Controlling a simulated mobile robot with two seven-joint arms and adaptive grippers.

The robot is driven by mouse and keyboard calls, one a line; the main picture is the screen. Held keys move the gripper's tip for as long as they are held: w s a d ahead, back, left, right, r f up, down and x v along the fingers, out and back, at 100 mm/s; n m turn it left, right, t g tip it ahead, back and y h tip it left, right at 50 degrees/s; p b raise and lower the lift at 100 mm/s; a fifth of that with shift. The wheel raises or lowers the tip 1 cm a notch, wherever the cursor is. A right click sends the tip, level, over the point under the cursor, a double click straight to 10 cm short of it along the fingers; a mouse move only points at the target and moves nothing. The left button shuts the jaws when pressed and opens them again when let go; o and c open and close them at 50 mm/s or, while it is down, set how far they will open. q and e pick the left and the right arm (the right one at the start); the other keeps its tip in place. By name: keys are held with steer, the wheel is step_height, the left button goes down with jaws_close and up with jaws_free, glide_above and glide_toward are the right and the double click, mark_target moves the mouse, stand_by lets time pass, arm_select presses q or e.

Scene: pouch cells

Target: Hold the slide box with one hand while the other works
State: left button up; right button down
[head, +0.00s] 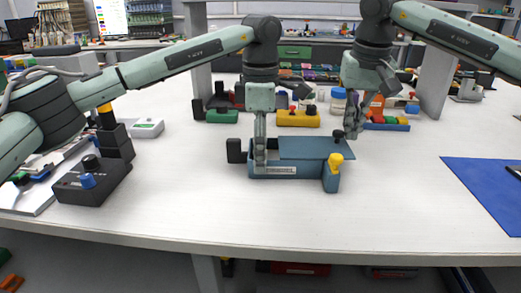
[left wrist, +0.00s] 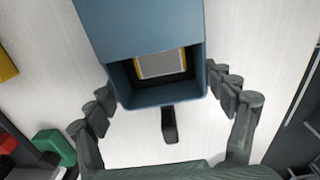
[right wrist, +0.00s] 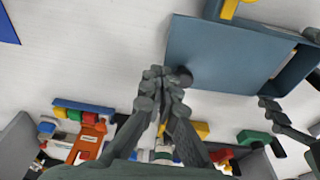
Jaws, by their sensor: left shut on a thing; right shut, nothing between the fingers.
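The blue-grey slide box (head: 310,172) stands on the white table, with a label on its front and a yellow piece (head: 336,161) at its right front corner. Its flat lid (head: 312,147) leaves the left end open. Through that opening, the left wrist view shows a grey pouch cell with a yellow edge (left wrist: 160,64) inside. My left gripper (head: 260,160) is shut on the slide box at its open end, one finger on each side. My right gripper (right wrist: 160,80) is shut and empty, with its fingertips beside the dark knob (right wrist: 183,76) at the lid's right end.
Yellow (head: 298,118) and green (head: 222,115) blocks stand behind the box. A blue tray with an orange item (head: 377,108) is behind the right gripper. A blue mat (head: 490,185) lies at right, a black button box (head: 92,185) at left. The front table is clear.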

mark_target(320, 141)
steer(key=shift+s+a, duration=0.2)
steer(key=shift+a, duration=2.9)
steer(key=shift+d+r, duration=0.25)
steer(key=shift+r, duration=0.75)
steer(key=shift+d+r, duration=0.3)
steer(key=shift+r, duration=0.7)
steer(key=shift+d+r, duration=0.25)
steer(key=shift+r, duration=0.75)
